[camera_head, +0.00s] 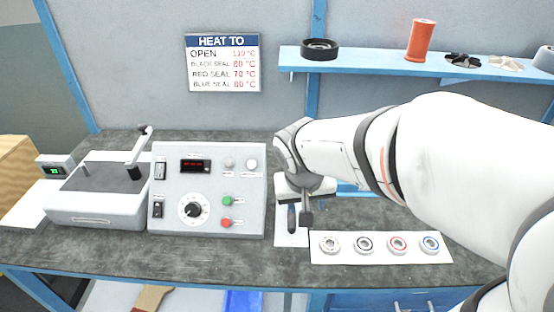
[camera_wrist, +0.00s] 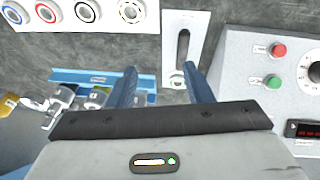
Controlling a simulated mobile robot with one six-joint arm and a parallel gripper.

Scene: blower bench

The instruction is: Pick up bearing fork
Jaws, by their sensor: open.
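A dark elongated tool, which looks like the bearing fork (camera_wrist: 183,46), lies on a narrow white plate (camera_wrist: 203,24) in the wrist view. Its lower end is near a small pale, greenish round part, too small to make out. My gripper (camera_wrist: 159,69) is open and empty. Its right finger overlaps the plate's edge in the picture, and its left finger is well left of it. In the head view my gripper (camera_head: 300,212) hangs over the white plate (camera_head: 291,240) and partly hides it. I cannot tell the height gap.
A white strip (camera_head: 333,258) with several ring bearings lies right of the plate. A control box (camera_head: 170,222) with a dial and buttons stands close on the left. Further left is a grey device (camera_head: 95,203) with a lever. A blue shelf (camera_head: 390,65) hangs behind.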

